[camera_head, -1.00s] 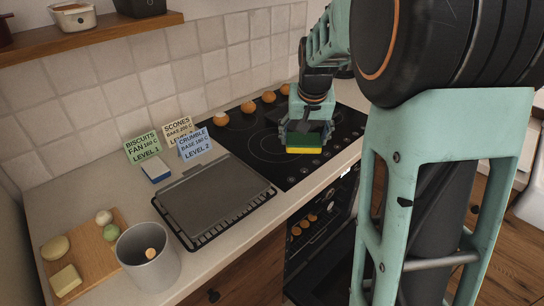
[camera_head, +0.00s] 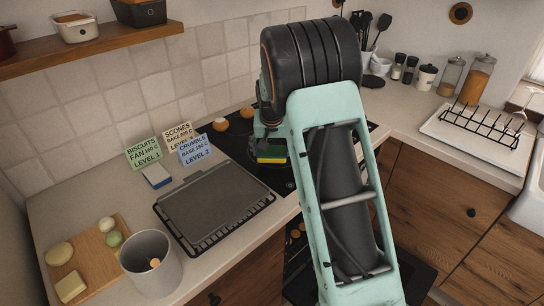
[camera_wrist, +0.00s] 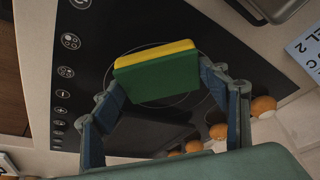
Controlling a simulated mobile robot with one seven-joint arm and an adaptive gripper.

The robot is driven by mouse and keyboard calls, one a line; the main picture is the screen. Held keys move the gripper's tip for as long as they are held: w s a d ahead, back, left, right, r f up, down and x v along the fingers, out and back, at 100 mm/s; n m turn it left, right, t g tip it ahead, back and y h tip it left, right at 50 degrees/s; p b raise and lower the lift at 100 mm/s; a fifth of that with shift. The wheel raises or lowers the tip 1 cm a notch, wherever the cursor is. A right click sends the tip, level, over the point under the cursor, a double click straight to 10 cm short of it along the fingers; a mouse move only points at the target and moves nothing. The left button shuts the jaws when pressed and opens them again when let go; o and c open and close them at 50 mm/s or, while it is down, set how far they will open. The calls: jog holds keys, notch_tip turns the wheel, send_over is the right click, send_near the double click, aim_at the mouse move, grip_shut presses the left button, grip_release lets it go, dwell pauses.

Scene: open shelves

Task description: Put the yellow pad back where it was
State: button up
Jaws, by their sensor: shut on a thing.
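The yellow pad, a sponge with a green layer and a yellow layer (camera_head: 271,157), is held above the black hob (camera_head: 240,140). In the wrist view the pad (camera_wrist: 157,68) sits between the two fingertips, with its green face toward the camera and its yellow side at the far edge. My gripper (camera_wrist: 160,82) is shut on it. In the head view my gripper (camera_head: 270,142) is partly hidden behind my own arm.
A blue-and-white sponge (camera_head: 156,176) lies beside the cards (camera_head: 142,153) and the baking tray on a rack (camera_head: 213,203). A grey pot (camera_head: 150,262) and a wooden board (camera_head: 84,257) stand at left. Brown round knobs or buns (camera_head: 220,124) line the hob's back.

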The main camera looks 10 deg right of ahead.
aim_at(272, 154)
jog(key=shift+f, duration=1.45)
jog(key=shift+f, duration=0.2)
jog(key=o, duration=1.1)
jog(key=shift+s+r, duration=0.1)
jog(key=shift+r, duration=0.4)
jog(key=v, duration=1.1)
jog(key=shift+r+b, duration=0.2)
jog(key=shift+b, duration=0.2)
